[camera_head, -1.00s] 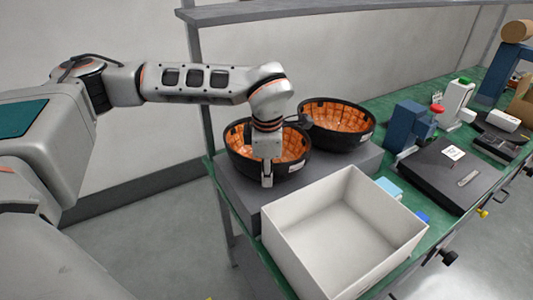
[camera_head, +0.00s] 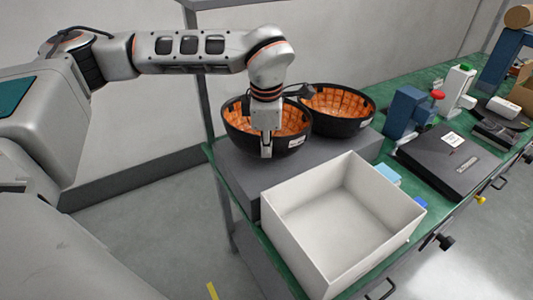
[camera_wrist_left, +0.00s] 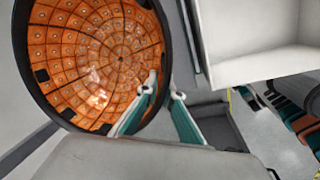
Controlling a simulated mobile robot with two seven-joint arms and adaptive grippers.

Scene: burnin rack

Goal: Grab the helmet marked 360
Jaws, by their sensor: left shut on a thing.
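Two black bowl-shaped helmets with orange padded interiors show open side up in the head view. My left gripper (camera_head: 266,152) is shut on the rim of the nearer helmet (camera_head: 293,118), one finger inside and one outside. This helmet appears raised slightly above the grey block (camera_head: 238,178). In the left wrist view, its orange interior (camera_wrist_left: 85,65) fills the upper left, and the fingers (camera_wrist_left: 165,100) straddle its rim. The farther helmet (camera_head: 340,102) rests behind, to the right. Each helmet carries a white label, too small to read. My right gripper is not in view.
An empty, open white box (camera_head: 285,235) stands in front of the grey block on the green table (camera_head: 413,187). A dark flat case (camera_head: 445,165) and blue and white devices (camera_head: 408,112) stand to the right. A shelf post rises behind the helmets.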

